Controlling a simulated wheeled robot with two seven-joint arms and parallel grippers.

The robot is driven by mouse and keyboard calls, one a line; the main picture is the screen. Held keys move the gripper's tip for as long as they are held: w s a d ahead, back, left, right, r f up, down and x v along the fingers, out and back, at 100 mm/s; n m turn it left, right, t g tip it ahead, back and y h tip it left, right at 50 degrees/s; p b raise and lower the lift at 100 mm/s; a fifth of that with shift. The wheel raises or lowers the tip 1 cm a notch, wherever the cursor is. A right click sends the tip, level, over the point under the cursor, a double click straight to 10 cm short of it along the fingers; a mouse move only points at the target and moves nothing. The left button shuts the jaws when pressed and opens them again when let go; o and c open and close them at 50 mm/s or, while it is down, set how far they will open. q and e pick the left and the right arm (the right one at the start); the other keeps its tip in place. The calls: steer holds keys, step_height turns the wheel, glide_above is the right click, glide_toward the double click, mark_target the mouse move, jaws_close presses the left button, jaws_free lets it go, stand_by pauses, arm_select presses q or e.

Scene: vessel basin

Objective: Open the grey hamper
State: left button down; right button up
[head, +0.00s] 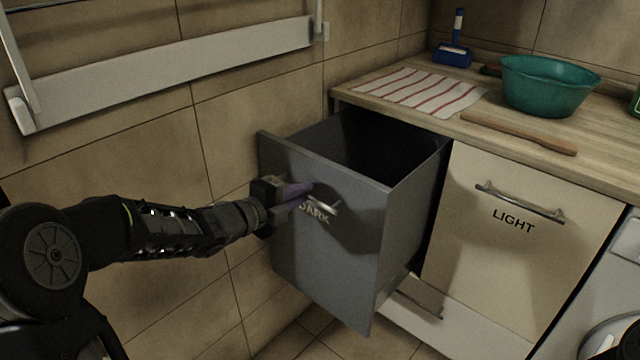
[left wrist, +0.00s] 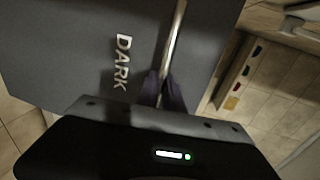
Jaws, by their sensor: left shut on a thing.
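The grey hamper (head: 330,250) is a drawer marked DARK, pulled well out from under the counter. Its inside shows dark and I see nothing in it. My left gripper (head: 312,196) is at the metal handle on its front, shut on the handle. In the left wrist view the handle (left wrist: 174,45) runs between the two fingers of my left gripper (left wrist: 160,90), beside the DARK lettering. My right gripper is not seen.
A cream front marked LIGHT (head: 500,250) with its own handle is closed beside the hamper. On the counter are a striped cloth (head: 420,90), a wooden stick (head: 518,132), a teal basin (head: 548,88) and a blue brush holder (head: 453,54). A tiled wall stands close on the left.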

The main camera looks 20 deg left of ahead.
arm_select(q)
steer(key=shift+f+v, duration=0.15)
steer(key=shift+v, duration=0.7)
steer(key=shift+f+v, duration=0.2)
steer(key=shift+v, duration=0.7)
steer(key=c, duration=1.5)
jaws_free()
steer(key=shift+s, duration=0.1)
steer(key=p+v, duration=0.1)
steer(key=v, duration=0.6)
steer(key=shift+s, duration=0.3)
steer(key=shift+a, duration=0.15)
